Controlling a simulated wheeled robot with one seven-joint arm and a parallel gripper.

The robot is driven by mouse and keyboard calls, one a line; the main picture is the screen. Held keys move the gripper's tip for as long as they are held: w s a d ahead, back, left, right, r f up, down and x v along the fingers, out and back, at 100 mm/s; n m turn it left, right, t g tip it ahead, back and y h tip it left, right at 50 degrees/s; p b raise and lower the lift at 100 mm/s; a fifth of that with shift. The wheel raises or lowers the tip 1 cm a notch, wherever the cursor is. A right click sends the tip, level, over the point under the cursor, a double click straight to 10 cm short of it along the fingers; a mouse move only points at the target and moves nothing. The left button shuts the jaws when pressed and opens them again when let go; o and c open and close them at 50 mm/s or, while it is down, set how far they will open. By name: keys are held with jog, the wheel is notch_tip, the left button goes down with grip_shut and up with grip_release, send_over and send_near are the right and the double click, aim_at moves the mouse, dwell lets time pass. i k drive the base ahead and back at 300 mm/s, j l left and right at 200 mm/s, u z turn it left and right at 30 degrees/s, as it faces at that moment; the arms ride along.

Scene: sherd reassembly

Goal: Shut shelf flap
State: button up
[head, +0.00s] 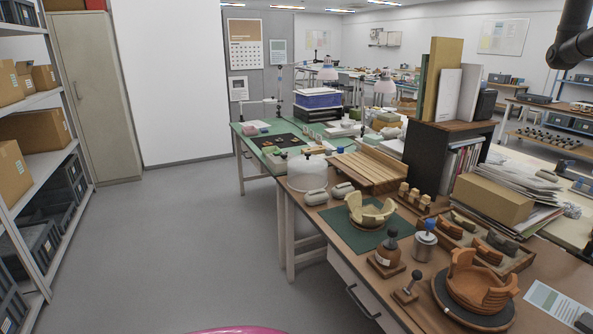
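I cannot make out a shelf flap for certain. A metal shelf rack (63,152) stands along the left edge, cut off by the picture, with cardboard boxes and dark bins on its levels; no flap shows on it. A small dark shelf (424,163) stands on the near workbench at the right, with books and papers visible in its open side and binders on top. A tall beige cabinet (92,92) at the back left has its door shut. My gripper is not in view.
The near workbench (345,262) holds sherd bowls, tools, wooden slats, a sherd tray and a cardboard box (492,199). A green-topped table (252,150) stands behind it. The grey floor (190,230) between rack and benches is clear.

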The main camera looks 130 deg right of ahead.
aim_at(342, 168)
jog(key=z, duration=4.8)
jog(key=i+j+u, duration=0.1)
jog(key=i+j, duration=0.65)
jog(key=i, duration=0.2)
jog(key=k+u, duration=0.05)
